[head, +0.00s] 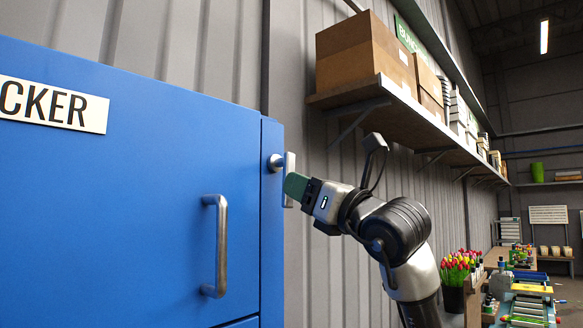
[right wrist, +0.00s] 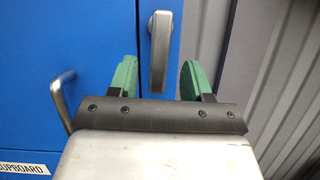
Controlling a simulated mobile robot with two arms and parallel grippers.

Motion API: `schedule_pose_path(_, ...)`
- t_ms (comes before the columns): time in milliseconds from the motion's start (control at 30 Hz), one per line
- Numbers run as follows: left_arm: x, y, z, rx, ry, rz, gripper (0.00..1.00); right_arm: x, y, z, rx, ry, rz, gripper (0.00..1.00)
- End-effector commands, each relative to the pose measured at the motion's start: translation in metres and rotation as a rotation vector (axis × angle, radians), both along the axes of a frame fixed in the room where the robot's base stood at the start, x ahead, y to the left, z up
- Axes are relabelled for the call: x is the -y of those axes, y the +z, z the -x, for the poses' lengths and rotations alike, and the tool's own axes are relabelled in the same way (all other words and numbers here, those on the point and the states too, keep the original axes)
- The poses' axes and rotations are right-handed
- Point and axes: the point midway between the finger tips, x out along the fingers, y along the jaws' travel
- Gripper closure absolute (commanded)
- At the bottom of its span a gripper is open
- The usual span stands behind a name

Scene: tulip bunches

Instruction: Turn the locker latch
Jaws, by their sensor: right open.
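The blue locker (head: 120,190) fills the left of the head view, its door shut. Its latch (head: 289,180) is a grey metal lever on a round pivot near the right edge, hanging vertically. My right gripper (head: 297,187) is at the latch, its green fingers pointing left toward it. In the right wrist view the gripper (right wrist: 158,68) is open, and the latch (right wrist: 160,45) shows between the two fingers with a gap on each side. I cannot tell how deep it sits between them. My left gripper is not in view.
A bar handle (head: 216,245) sticks out from the locker door, left of the latch. A wall shelf with cardboard boxes (head: 365,60) is above my right arm. Tulips (head: 460,267) in a dark bucket stand at lower right. Ribbed grey wall lies behind the latch.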

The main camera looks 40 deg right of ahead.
Motion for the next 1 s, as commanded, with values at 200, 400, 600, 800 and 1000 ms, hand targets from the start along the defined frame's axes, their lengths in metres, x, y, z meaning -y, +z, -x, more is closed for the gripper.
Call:
schedule_pose_path(200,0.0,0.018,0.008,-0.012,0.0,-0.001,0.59,-0.002,0.012,-0.027,-0.003,0.002,0.0,0.51)
schedule_pose_path(400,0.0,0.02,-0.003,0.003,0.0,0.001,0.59,-0.003,0.013,-0.034,-0.002,0.001,0.0,0.51)
schedule_pose_path(600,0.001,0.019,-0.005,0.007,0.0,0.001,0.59,-0.003,0.012,-0.033,-0.002,0.002,0.001,0.53)
schedule_pose_path(800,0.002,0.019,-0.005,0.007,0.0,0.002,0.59,-0.003,0.012,-0.033,-0.002,0.002,0.001,0.83)
schedule_pose_path(1000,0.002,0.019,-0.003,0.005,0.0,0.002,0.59,-0.003,0.012,-0.033,-0.002,0.001,0.001,1.0)
